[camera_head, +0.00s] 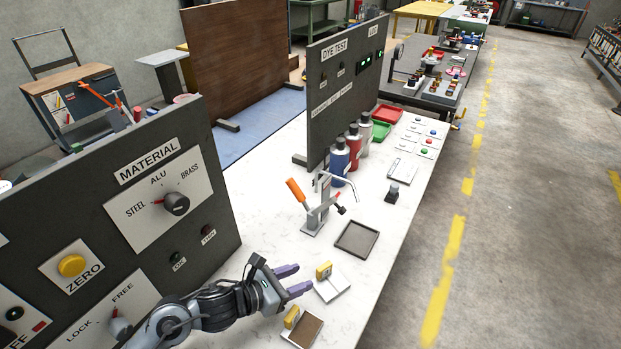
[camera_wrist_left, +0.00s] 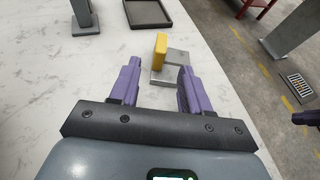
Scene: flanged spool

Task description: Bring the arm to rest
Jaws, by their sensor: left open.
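My left gripper (camera_head: 293,281) comes in from the lower left, above the white bench top. Its purple fingers are apart with nothing between them, as the left wrist view (camera_wrist_left: 153,92) also shows. Ahead of the fingertips is a small grey metal stand with a yellow block (camera_head: 324,270); the yellow block (camera_wrist_left: 161,44) also shows in the left wrist view, apart from the fingers. A second yellow-topped stand (camera_head: 291,317) with a brown pad lies nearer the front. My right gripper cannot be made out in the head view; a purple tip at the right edge of the wrist view is unclear.
A dark panel (camera_head: 215,225) with a MATERIAL knob stands left of the gripper. A toggle clamp with orange handle (camera_head: 296,191), a dark square tray (camera_head: 357,238) and several bottles (camera_head: 354,148) stand farther back. The bench's right edge drops to the floor.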

